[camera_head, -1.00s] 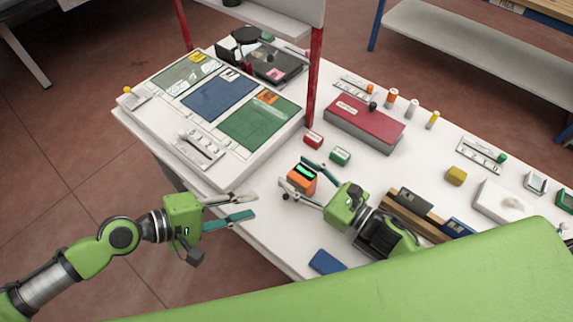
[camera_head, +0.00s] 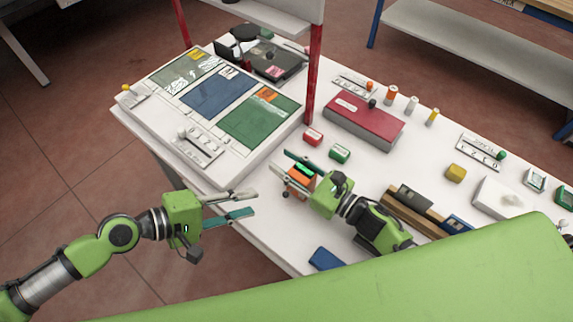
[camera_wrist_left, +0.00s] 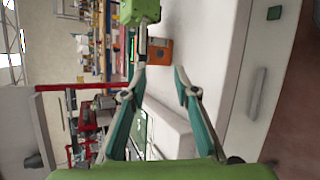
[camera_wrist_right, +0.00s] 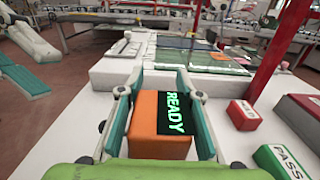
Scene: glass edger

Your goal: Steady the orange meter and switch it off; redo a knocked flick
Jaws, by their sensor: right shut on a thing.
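The orange meter (camera_head: 296,185) stands upright on the white table, near its front edge. It also shows in the left wrist view (camera_wrist_left: 158,52) and the right wrist view (camera_wrist_right: 152,140). Its dark screen (camera_wrist_right: 174,113) is lit with green letters reading READY. My right gripper (camera_head: 293,175) is shut on the meter, one finger on either side, as the right wrist view shows. A small dark knob (camera_head: 285,194) sticks out low on the meter's side in the head view. My left gripper (camera_head: 248,203) is open and empty, left of the meter and apart from it.
A red block (camera_head: 313,137) and a green block (camera_head: 340,153) stand just behind the meter. A large panel with coloured plates (camera_head: 228,150) fills the left of the table. A wooden rack (camera_head: 411,210) and a blue pad (camera_head: 326,260) lie to the right and front.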

